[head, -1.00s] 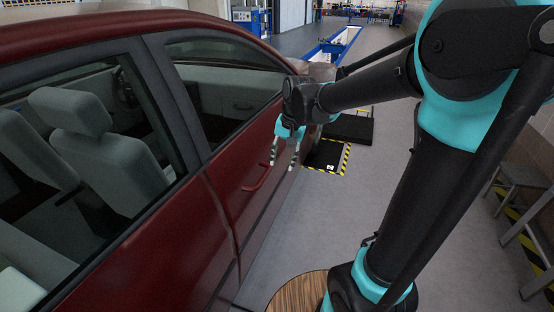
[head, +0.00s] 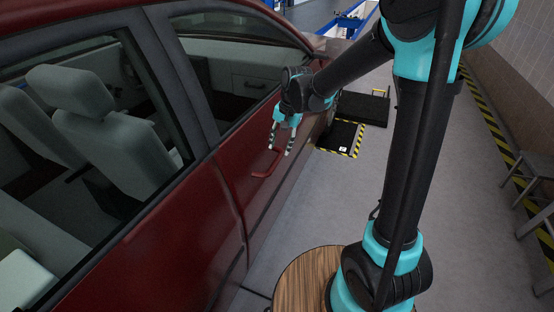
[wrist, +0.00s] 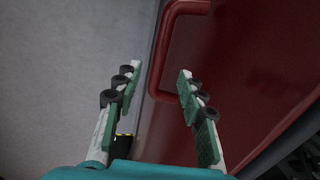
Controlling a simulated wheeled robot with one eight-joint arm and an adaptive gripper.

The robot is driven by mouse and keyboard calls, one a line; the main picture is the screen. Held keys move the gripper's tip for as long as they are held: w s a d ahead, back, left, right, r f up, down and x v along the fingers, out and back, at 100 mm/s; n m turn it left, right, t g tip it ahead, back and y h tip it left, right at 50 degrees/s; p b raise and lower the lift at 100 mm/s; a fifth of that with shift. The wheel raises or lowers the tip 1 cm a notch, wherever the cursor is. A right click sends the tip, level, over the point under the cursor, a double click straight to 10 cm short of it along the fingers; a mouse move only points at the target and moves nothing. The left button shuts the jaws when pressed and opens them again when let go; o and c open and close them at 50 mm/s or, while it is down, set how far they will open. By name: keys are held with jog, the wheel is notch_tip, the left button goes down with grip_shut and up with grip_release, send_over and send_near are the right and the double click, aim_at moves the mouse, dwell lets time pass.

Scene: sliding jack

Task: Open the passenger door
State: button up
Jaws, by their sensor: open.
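The dark red car's front door (head: 232,178) is flush with the body, with a red bar handle (head: 267,165) on its outer side. My gripper (head: 280,151) is open and empty, just beyond the handle in the head view and close to the door. In the wrist view, the handle (wrist: 163,50) is a red loop standing off the door panel (wrist: 245,65). Part of its bar shows in the gap between the fingers of my gripper (wrist: 157,78), nearer the right finger. I cannot tell whether a finger touches it.
A black platform with a yellow-and-black striped edge (head: 342,138) lies on the floor beyond the gripper. Grey stools (head: 535,170) stand at the right by the wall.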

aim_at(276, 161)
jog(key=f, duration=0.2)
jog(key=a+f, duration=0.1)
jog(key=f, duration=0.4)
jog(key=shift+w+a, duration=0.15)
jog(key=shift+w, duration=0.05)
grip_shut()
